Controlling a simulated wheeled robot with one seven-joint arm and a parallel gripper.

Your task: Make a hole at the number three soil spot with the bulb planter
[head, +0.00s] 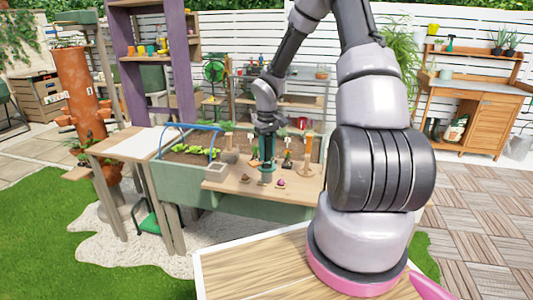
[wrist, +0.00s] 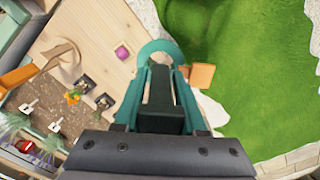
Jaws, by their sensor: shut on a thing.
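My gripper (head: 267,128) is shut on a teal bulb planter (head: 266,172), held upright over the wooden board at the front of the raised bed. In the wrist view, the planter's round teal rim (wrist: 158,48) shows past the dark fingers. I cannot tell whether its lower end touches the board. The green raised bed (head: 180,187) holds dark soil (head: 191,157) with lettuce at its left. The number three soil spot cannot be made out. White markers (wrist: 28,106) stand at the left of the wrist view, their numbers too small to read.
A blue hoop (head: 190,126) arches over the left soil. Grass (wrist: 240,60) lies beyond the board's edge.

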